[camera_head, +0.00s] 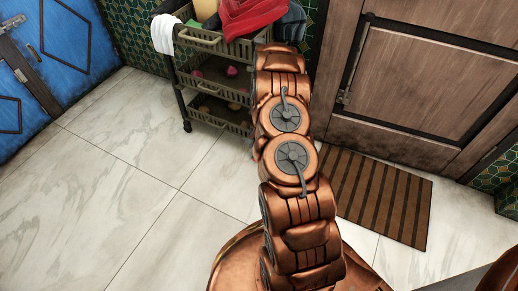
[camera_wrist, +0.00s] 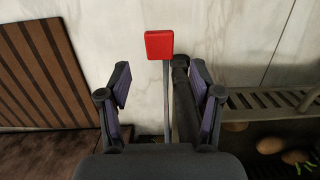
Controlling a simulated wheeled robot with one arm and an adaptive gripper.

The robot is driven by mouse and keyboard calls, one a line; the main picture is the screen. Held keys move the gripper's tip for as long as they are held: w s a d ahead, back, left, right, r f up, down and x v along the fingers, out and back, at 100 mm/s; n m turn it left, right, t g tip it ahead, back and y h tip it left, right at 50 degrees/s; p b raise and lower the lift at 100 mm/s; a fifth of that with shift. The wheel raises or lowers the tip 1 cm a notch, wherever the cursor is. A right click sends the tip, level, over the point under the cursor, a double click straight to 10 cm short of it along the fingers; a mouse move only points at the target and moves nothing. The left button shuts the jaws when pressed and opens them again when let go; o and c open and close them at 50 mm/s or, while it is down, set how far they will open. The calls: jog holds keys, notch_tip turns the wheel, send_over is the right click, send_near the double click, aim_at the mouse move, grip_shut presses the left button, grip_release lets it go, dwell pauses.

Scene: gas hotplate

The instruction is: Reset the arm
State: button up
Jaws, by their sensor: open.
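My gripper (camera_wrist: 160,78) is in the wrist view, with its two dark fingers spread wide apart. Between and beyond the fingers is a flat red square piece (camera_wrist: 159,44) on a thin grey rod; I cannot tell how far away it is, and nothing shows it gripped. In the head view my copper arm rises from the bottom centre toward the cart. The gripper itself is hidden there.
A tiered cart (camera_head: 212,94) stands at the arm's far end, with a red cloth (camera_head: 250,17) on top. A striped mat (camera_head: 372,196) lies right of the arm by a wooden door (camera_head: 425,80). A blue door (camera_head: 75,50) is far left. The left floor is clear.

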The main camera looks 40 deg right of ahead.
dwell(0.3)
jog(key=s+a+r+n+p, duration=0.2)
jog(key=a+r+p, duration=0.4)
jog(key=r, duration=0.9)
jog(key=s+a+r+n+p, duration=0.25)
jog(key=a+r+p, duration=0.35)
jog(key=r, duration=1)
jog(key=s+a+r+n+p, duration=0.2)
jog(key=a+r+p, duration=0.5)
jog(key=r, duration=0.8)
jog(key=s+a+r+n+p, duration=0.3)
jog(key=s+r+p, duration=0.6)
jog(key=s+r, duration=0.4)
jog(key=s+a+r+n+g+h+p, duration=0.1)
jog(key=s+a+r+n+p, duration=0.2)
jog(key=s+r+p, duration=0.7)
jog(key=s+a+r, duration=0.2)
jog(key=s+r, duration=0.2)
jog(key=r, duration=0.4)
jog(key=shift+r, duration=0.15)
